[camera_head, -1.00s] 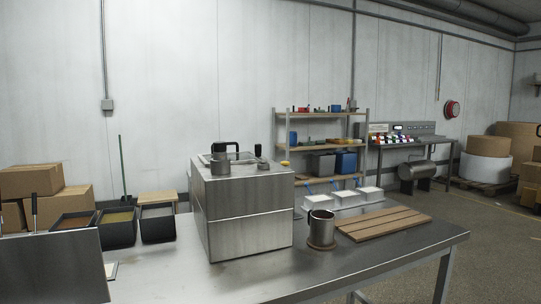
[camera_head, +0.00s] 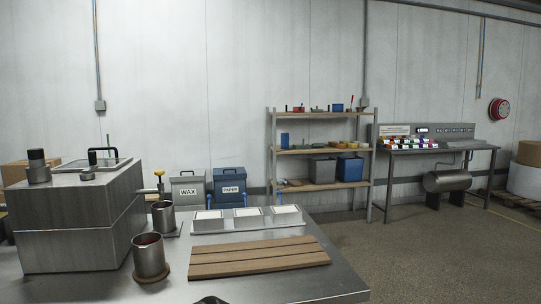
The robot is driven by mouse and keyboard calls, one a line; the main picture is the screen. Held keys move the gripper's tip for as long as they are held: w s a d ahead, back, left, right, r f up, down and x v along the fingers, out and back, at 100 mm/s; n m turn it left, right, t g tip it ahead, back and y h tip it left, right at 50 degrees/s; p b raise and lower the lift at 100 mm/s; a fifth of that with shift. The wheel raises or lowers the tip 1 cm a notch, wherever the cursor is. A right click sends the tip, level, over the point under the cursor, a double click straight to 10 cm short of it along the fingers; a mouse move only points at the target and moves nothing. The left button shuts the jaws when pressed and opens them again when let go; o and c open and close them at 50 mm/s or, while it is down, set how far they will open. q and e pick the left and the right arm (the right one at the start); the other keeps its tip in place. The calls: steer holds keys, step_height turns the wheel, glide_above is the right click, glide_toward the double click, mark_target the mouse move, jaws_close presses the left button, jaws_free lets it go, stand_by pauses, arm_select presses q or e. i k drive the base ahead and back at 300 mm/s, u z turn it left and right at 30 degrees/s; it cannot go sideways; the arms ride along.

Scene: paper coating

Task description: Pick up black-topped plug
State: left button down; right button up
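A black-topped plug (camera_head: 38,166), a short metal cylinder with a dark upper part, stands upright on the left of the metal box's top (camera_head: 75,205). To its right on the same top are a small low metal knob (camera_head: 88,175) and a flat lid with a black handle (camera_head: 103,156). Neither of my grippers can be made out. Only a small dark shape shows at the bottom edge, and I cannot tell what it is.
Two metal cups (camera_head: 150,258) (camera_head: 163,217) stand right of the box. A slatted wooden board (camera_head: 258,257) and a tray with several white blocks (camera_head: 247,225) lie on the steel table. Behind are a wax bin (camera_head: 188,190), a paper bin (camera_head: 230,188) and a shelf (camera_head: 320,151).

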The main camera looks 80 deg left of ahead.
mark_target(36, 157)
steer(key=i, duration=0.25)
steer(key=u, duration=4)
